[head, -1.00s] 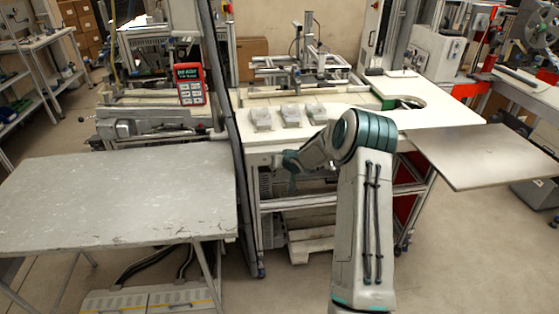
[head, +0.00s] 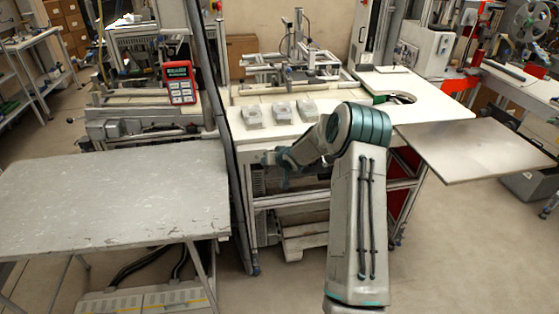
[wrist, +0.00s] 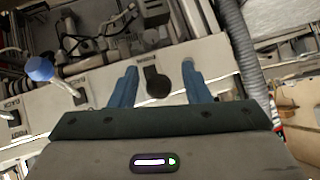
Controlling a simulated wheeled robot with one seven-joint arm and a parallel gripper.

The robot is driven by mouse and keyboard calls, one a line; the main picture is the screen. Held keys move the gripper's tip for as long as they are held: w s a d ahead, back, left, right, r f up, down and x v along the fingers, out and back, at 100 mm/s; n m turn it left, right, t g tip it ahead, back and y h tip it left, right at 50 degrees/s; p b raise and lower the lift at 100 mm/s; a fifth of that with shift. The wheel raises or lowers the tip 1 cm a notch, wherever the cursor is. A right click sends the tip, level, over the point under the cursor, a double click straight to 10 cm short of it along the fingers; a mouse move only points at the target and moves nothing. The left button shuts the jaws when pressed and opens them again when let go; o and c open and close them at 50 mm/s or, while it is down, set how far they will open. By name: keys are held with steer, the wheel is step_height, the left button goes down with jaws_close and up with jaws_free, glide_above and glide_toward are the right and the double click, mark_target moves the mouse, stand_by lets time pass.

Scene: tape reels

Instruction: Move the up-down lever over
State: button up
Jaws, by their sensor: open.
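In the wrist view, a dark rounded handle (wrist: 156,82) stands on a pale panel (wrist: 102,92), below a small label too small to read. It appears to be a lever, but I cannot tell for sure that it is the up-down one. My gripper (wrist: 159,69) is open, with one blue finger on each side of the handle; no contact shows. A lever with a blue ball knob (wrist: 40,69) stands on the same panel to the left, beside other labels. In the head view, my arm's end is low at the white worktable's front edge; the levers cannot be made out there.
A ribbed grey hose (wrist: 238,45) runs just right of the fingers. In the head view, the white worktable (head: 350,116) carries three small grey blocks (head: 280,112). A dark upright post (head: 226,120) and a grey table (head: 110,190) are to the left.

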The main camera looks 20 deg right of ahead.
steer(key=v, duration=1.3)
steer(key=shift+f, duration=0.1)
steer(key=s+a+r+g, duration=0.2)
steer(key=s+a+r, duration=0.2)
steer(key=s, duration=0.8)
steer(key=s+a+r+n+g+h, duration=0.1)
steer(key=s+a+r, duration=0.3)
steer(key=s, duration=0.8)
steer(key=s+a+r+g, duration=0.3)
steer(key=s+a, duration=0.3)
steer(key=s, duration=0.7)
steer(key=shift+r+n+g+h, duration=0.3)
steer(key=shift+r+n+g, duration=0.1)
steer(key=shift+r, duration=0.3)
